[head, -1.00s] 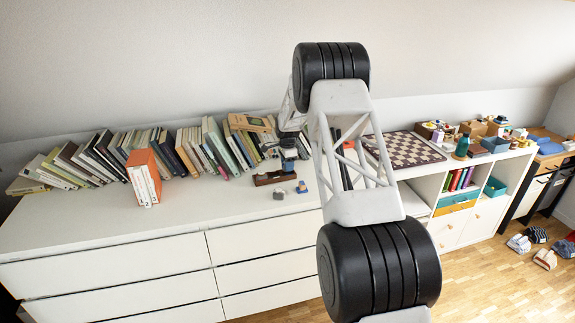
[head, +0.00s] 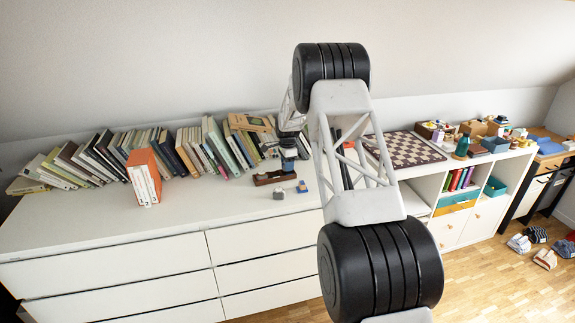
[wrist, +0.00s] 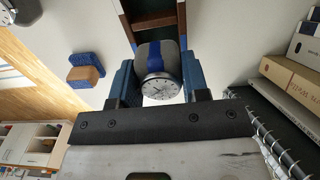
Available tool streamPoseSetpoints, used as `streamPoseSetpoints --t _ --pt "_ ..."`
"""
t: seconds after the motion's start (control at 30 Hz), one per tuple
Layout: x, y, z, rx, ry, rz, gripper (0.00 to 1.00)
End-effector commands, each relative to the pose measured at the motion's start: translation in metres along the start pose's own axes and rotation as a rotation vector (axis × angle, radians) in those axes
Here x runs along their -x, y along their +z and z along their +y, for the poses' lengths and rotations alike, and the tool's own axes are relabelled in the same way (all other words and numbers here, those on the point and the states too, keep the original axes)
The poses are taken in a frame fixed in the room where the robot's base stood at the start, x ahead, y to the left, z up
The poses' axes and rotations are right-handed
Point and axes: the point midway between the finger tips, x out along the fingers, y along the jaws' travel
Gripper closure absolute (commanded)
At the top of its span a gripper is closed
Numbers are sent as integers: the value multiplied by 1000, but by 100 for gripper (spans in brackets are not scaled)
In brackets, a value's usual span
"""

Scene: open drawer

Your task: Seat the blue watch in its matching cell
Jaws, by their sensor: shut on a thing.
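The blue watch (wrist: 160,87) has a blue strap and a round white dial, and is wrapped on a grey cushion (wrist: 170,52). My gripper (wrist: 158,86) is shut on it, with one blue finger on each side, in the wrist view. The dark brown watch box (wrist: 154,20), with divided cells, lies just beyond the cushion. The cushion overlaps the box's end in the picture; I cannot tell whether it touches. In the head view the box (head: 262,180) sits on the white dresser, below my gripper (head: 288,152). The held watch is too small to make out there.
A small blue and tan block (wrist: 86,72) lies beside the box, also in the head view (head: 301,187). A small grey object (head: 278,194) lies in front of the box. Books (head: 215,148) line the wall behind. The dresser top (head: 90,222) is clear at left.

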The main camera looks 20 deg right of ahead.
Motion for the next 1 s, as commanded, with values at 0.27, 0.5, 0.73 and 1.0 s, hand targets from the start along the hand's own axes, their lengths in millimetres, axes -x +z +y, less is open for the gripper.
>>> streamPoseSetpoints --t 0.27,0.5,0.73,1.0 --pt "0 0 0 0 0 0 86" --pt "0 0 0 0 0 0 86" --pt "-1 0 0 0 0 0 86" --pt "-5 0 0 0 0 0 86"
